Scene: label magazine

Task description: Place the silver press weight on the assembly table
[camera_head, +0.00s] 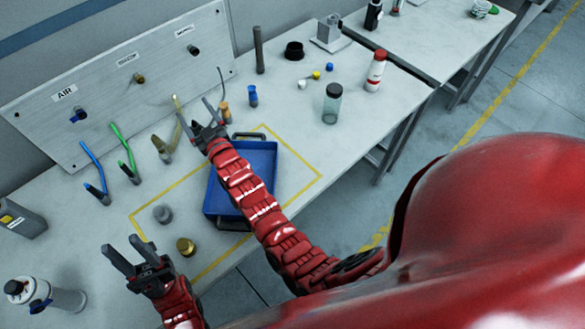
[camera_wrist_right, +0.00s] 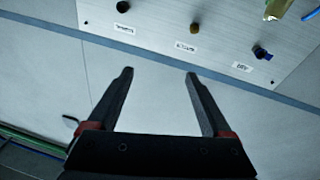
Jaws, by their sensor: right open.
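The silver press weight (camera_head: 162,214) is a small grey knobbed cylinder standing on the assembly table (camera_head: 110,231), near the left part of the yellow outline. My left gripper (camera_head: 121,249) is open and empty, below and left of the weight in the head view. My right gripper (camera_head: 194,112) is open above the back of the table, beyond the blue tray and away from the weight. In the right wrist view, nothing is between the right gripper's fingers (camera_wrist_right: 160,78).
A brass weight (camera_head: 186,248) stands beside the silver one. A blue tray (camera_head: 262,160) lies partly under my right arm. Pliers (camera_head: 97,180) and other tools stand along the labelled back panel (camera_head: 125,75). A glass jar (camera_head: 331,104) and red-white bottle (camera_head: 375,72) stand at right.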

